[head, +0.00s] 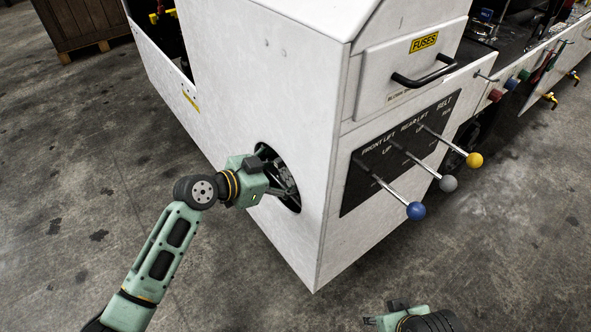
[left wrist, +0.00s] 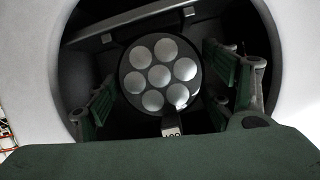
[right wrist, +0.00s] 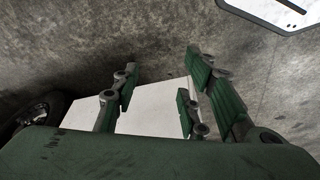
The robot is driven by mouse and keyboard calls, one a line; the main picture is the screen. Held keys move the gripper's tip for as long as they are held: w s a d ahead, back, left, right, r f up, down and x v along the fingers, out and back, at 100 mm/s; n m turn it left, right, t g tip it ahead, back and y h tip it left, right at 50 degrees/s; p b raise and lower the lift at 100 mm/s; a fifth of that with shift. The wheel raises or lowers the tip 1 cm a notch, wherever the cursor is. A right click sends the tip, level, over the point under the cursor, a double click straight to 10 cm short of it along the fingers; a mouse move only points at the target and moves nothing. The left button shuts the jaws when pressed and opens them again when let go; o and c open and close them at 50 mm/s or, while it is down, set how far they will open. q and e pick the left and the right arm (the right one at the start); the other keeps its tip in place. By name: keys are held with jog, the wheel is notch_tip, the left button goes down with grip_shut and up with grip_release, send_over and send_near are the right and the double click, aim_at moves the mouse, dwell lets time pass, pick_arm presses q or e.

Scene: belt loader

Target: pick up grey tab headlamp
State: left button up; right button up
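The headlamp (left wrist: 160,74) is a round dark disc with several pale round lenses, set inside the round opening in the white panel. A small light grey tab (left wrist: 172,129) with dark marks shows just below it in the left wrist view. My left gripper (left wrist: 165,88) is open inside the opening, with a finger on each side of the headlamp and gaps between. In the head view the left gripper (head: 284,190) reaches into the opening and mostly hides the headlamp. My right gripper (right wrist: 162,90) is open and empty, low at the bottom of the head view (head: 370,320).
The white loader body (head: 270,110) surrounds the opening (head: 296,203). Levers with blue (head: 416,210), grey (head: 448,183) and yellow (head: 474,160) knobs stick out to the right. A wooden crate (head: 85,20) stands far left. The concrete floor (head: 60,200) is clear nearby.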

pick_arm(q)
jog(key=c, duration=0.9)
jog(key=shift+c, duration=0.3)
jog(key=shift+r, duration=0.2)
